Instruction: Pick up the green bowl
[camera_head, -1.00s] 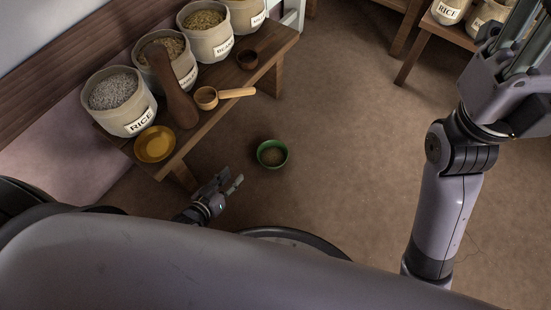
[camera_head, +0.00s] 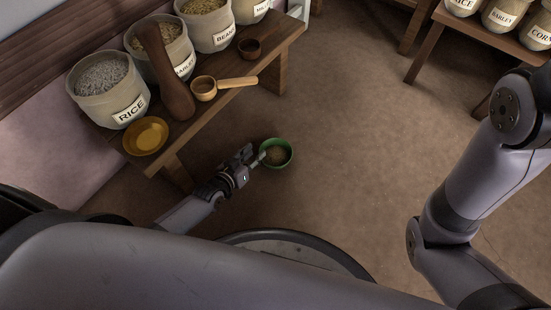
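The green bowl (camera_head: 289,148) stands upright on the brown floor, in front of the bench, with some brownish grainy stuff inside. My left gripper (camera_head: 254,156) is at the bowl's left side, its two fingers apart with a gap between them. The nearer fingertip overlaps the bowl's left rim in the picture; the other finger is left of the bowl. I cannot tell whether the finger touches the rim. My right gripper is out of the picture; only my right arm shows at the right.
A wooden bench (camera_head: 222,99) on the left bears labelled grain tubs, including a rice tub (camera_head: 108,91), a yellow dish (camera_head: 146,136), a wooden scoop (camera_head: 205,88) and a small brown cup (camera_head: 250,48). Another bench (camera_head: 480,38) with tubs stands upper right. The floor right of the bowl is clear.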

